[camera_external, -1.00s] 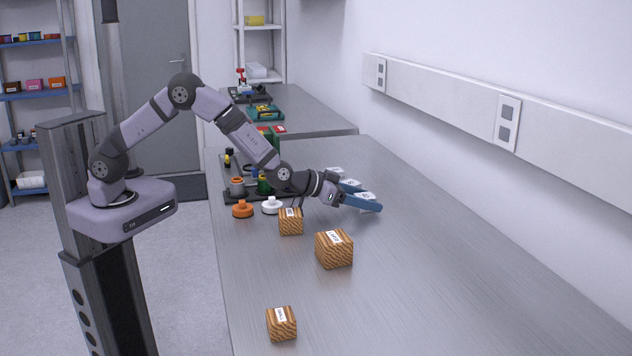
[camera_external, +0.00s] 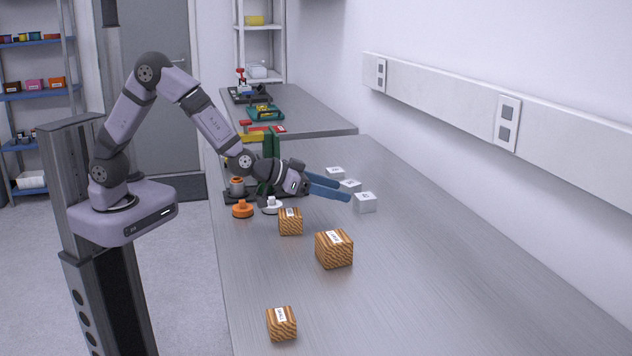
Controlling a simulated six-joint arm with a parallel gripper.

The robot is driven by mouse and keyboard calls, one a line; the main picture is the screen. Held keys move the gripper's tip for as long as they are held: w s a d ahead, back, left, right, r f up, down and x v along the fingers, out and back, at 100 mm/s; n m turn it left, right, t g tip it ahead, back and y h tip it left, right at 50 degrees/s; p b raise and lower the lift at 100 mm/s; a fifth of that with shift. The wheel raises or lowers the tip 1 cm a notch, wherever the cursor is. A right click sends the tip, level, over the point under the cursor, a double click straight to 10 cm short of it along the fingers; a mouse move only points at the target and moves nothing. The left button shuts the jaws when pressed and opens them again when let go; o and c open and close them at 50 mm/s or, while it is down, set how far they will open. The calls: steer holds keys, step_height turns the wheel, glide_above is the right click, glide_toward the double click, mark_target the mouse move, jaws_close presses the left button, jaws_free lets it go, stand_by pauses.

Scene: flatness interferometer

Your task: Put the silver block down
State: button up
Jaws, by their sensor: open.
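I cannot tell which one the task calls the silver block. The fingertips overlap the middle block's left side in this view, so the exact gap there is hard to tell.
Three wooden blocks (camera_external: 334,249) stand nearer on the bench (camera_external: 450,290). An orange knob (camera_external: 242,209) and a white knob (camera_external: 271,205) sit below my forearm, beside a dark rack with a green upright (camera_external: 271,145). The right foreground is clear.

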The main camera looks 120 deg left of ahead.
steer(key=shift+v, duration=1.1)
steer(key=w+d+r+m+t+h+p, duration=0.15)
steer(key=d+r+h+p, duration=0.25)
steer(key=d+r+p, duration=0.5)
steer(key=s+d+f+m+g+h+b, duration=0.1)
steer(key=s+d+f, duration=0.2)
steer(key=s+d, duration=0.1)
steer(key=s+d+f+m+g+h+b, duration=0.1)
steer(key=s+d+f+m+g+h, duration=0.1)
steer(key=d, duration=0.4)
steer(key=s+d+f+m+g+h+b, duration=0.1)
steer(key=s+d+f+g+h, duration=0.1)
steer(key=s+d+f, duration=0.3)
steer(key=shift+s+d+m, duration=0.35)
steer(key=shift+s+d, duration=0.05)
steer(key=shift+d, duration=0.2)
steer(key=s+d+f+m+g, duration=0.1)
steer(key=s+d+g, duration=0.1)
steer(key=s, duration=0.6)
steer(key=s+d+f+m+g, duration=0.1)
steer(key=s+g, duration=0.3)
steer(key=s, duration=0.5)
steer(key=shift+d+f+m+h+b, duration=0.3)
steer(key=shift+d+f+m+b, duration=0.1)
steer(key=shift+f, duration=0.25)
